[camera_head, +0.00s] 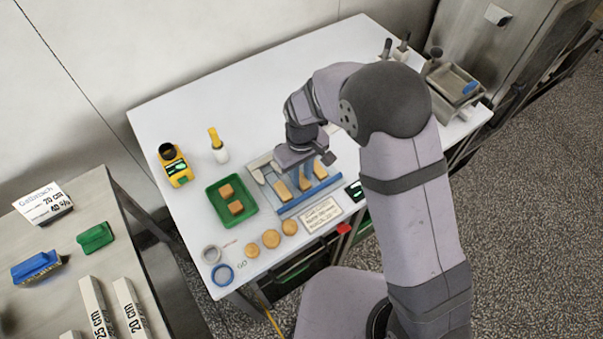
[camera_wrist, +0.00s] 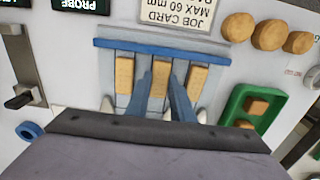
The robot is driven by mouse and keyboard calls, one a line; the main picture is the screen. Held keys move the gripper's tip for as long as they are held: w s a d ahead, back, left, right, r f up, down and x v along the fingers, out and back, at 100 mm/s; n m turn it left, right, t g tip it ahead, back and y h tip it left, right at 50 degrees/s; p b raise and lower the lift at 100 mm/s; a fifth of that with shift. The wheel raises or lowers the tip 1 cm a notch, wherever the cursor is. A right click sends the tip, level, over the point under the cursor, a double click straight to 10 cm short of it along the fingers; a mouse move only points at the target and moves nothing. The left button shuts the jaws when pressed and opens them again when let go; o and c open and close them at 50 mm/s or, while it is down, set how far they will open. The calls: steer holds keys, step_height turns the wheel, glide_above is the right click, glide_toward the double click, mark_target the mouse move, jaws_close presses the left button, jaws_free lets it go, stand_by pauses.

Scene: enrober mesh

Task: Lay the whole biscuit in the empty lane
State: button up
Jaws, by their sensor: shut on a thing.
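The enrober mesh (camera_head: 271,188) lies mid-table with a blue bar (camera_head: 310,198) along its near side. In the wrist view it carries rectangular biscuits in lanes: one at the left (camera_wrist: 124,76) and one at the right (camera_wrist: 197,78). A middle biscuit (camera_wrist: 160,78) lies lengthwise between the fingers of my gripper (camera_wrist: 162,84), which is shut on it. It is in line with the lane between the other two. It looks whole where it shows; the fingers hide its sides. I cannot tell whether it touches the mesh. My gripper hangs over the mesh in the head view (camera_head: 304,172).
A green tray (camera_head: 212,190) left of the mesh holds two biscuit pieces. Several round biscuits (camera_head: 271,238) lie near the front edge beside a job card (camera_head: 322,214). A yellow device (camera_head: 175,165) and a bottle (camera_head: 219,150) stand behind the tray.

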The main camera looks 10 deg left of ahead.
mark_target(302, 179)
steer(key=shift+f, duration=0.2)
steer(key=o, duration=0.8)
steer(key=shift+r, duration=0.15)
step_height(302, 179, up, 12)
steer(key=b, duration=0.3)
steer(key=shift+r, duration=0.1)
steer(key=s+d+f+m, duration=0.1)
steer(key=s+d+m, duration=0.2)
steer(key=d, duration=0.5)
steer(key=s+d+f+m, duration=0.2)
steer(key=s+d, duration=0.3)
steer(key=d, duration=0.3)
steer(key=s+d+f+m, duration=0.2)
steer(key=s+d+m, duration=0.2)
steer(key=d, duration=0.4)
steer(key=shift+s+d+f, duration=0.1)
steer(key=shift+s+f, duration=0.05)
steer(key=shift+s, duration=0.4)
